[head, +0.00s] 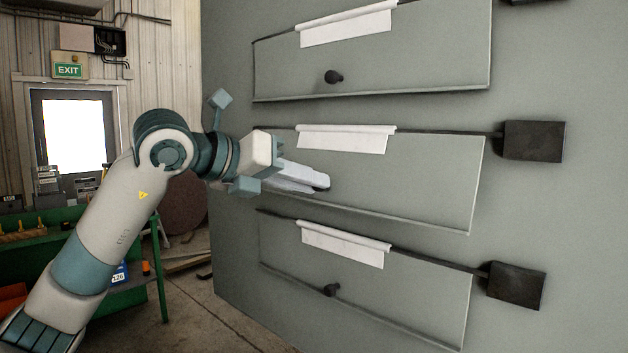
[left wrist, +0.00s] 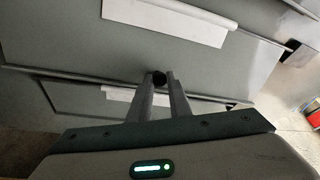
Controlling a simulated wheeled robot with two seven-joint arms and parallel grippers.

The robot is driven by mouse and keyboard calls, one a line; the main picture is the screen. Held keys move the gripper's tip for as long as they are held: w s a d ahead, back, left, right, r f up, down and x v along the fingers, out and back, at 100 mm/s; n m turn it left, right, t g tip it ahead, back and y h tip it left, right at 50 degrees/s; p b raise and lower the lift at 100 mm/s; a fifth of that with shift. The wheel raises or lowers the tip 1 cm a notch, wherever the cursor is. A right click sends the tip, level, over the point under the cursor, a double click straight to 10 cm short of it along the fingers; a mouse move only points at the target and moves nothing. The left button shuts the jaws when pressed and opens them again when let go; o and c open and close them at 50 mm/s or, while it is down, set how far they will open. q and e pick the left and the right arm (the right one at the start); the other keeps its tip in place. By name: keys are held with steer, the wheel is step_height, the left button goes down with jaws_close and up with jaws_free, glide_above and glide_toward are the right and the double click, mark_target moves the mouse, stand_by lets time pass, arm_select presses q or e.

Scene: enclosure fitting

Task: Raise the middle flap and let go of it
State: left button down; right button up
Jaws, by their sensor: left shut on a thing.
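The middle flap (head: 430,180) is a wide grey panel with a white strip (head: 345,138) along its top edge. It hangs down, close to flat against the grey enclosure wall. My left gripper (head: 322,183) reaches in from the left and is shut at the flap's lower left part. Its fingers hide the flap's knob in the head view. In the left wrist view the dark round knob (left wrist: 159,78) sits between the fingertips of my left gripper (left wrist: 158,84), near the flap's lower edge. My right gripper is not in view.
The upper flap (head: 430,50) and lower flap (head: 420,295) hang down, each with a dark knob. Dark blocks (head: 533,141) on rods stick out at the right. A green bench (head: 160,265) stands at the left, with open floor before the enclosure.

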arm_select(q)
step_height(320, 180, up, 10)
steer(key=s+a+g+y+p, duration=0.1)
steer(key=s+a+g+y, duration=0.1)
steer(key=s, duration=0.1)
steer(key=shift+a+f+g+p, duration=0.2)
steer(key=shift+a+g+p, duration=0.05)
steer(key=shift+g+p, duration=0.05)
stand_by(0.4)
